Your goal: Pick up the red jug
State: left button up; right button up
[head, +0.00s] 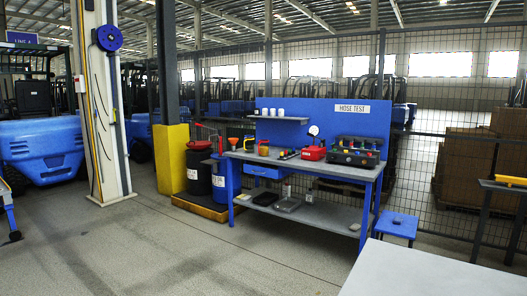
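I cannot make out a red jug for certain. A red box-like item (313,153) sits on the top of the blue hose-test workbench (340,171); at this size I cannot tell whether it is a jug. A red lid or fitting (200,145) is on top of the black drum (198,173). Neither of my grippers is in view.
A bare light-grey tabletop (440,275) fills the lower right. A blue stool (397,225) stands between it and the workbench. A yellow block (171,158) stands left of the drums. The concrete floor (150,255) at the left front is open.

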aim_at(262, 144)
jog(key=i+j+u, duration=0.55)
jog(key=i, duration=0.3)
jog(key=i+u, duration=0.25)
jog(key=i, duration=0.2)
jog(key=i+z, duration=0.35)
jog(key=i, duration=0.2)
jog(key=i+j+z, duration=0.25)
jog(key=i+z, duration=0.15)
jog(key=i, duration=0.2)
jog(key=i+l+z, duration=0.4)
jog(key=i, duration=0.25)
jog(key=i+z, duration=0.35)
jog(key=i, duration=0.3)
jog(key=i+j+z, duration=0.15)
jog(key=i+z, duration=0.25)
jog(key=i, duration=0.25)
